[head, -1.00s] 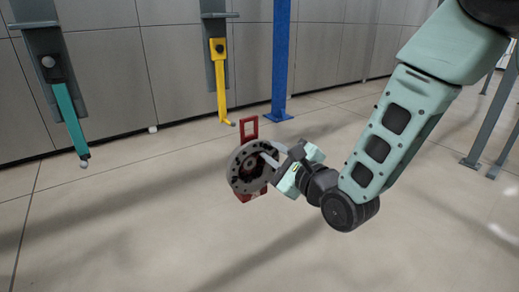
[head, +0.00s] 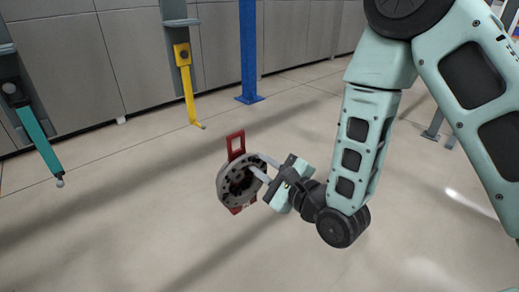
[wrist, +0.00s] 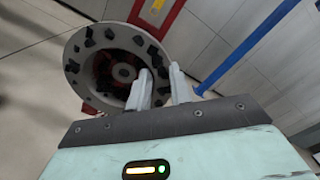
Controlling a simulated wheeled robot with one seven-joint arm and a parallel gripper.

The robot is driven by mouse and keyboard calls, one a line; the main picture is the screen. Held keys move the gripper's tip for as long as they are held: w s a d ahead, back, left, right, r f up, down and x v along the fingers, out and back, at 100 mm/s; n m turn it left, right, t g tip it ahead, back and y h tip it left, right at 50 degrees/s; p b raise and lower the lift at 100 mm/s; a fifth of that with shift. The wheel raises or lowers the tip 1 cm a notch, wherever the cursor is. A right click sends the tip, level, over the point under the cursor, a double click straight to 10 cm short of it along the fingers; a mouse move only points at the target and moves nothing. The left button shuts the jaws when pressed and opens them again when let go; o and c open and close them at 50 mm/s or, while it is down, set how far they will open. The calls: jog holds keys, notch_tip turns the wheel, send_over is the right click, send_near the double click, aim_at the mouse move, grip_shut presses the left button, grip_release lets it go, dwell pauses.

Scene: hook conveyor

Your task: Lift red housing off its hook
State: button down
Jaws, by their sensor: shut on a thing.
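The red housing (head: 238,184) has a round grey flange with dark slots, a red core and a red rectangular loop on top (head: 235,145). My gripper (head: 262,169) is shut on the right side of the flange and holds the housing in the air, slightly tilted. In the wrist view the fingers (wrist: 158,82) are at the flange rim of the housing (wrist: 112,68). The yellow hook (head: 188,88) hangs empty behind and left of the housing, with a visible gap between its tip and the loop.
A teal hook (head: 40,143) hangs empty at the far left. A blue post (head: 248,50) stands on the floor behind, before a grey panelled wall (head: 130,60). The floor (head: 120,220) around the housing is clear.

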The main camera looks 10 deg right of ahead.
jog(key=shift+s+d+r+p, duration=0.25)
jog(key=shift+s+p, duration=0.2)
jog(key=shift+p, duration=0.5)
jog(key=shift+r+p, duration=0.35)
jog(key=shift+r, duration=0.45)
jog(key=shift+s+d+p, duration=0.1)
jog(key=shift+p, duration=0.3)
jog(key=shift+p+v, duration=1.2)
jog(key=shift+p, duration=0.15)
jog(key=shift+p+v, duration=0.9)
jog(key=shift+p, duration=0.6)
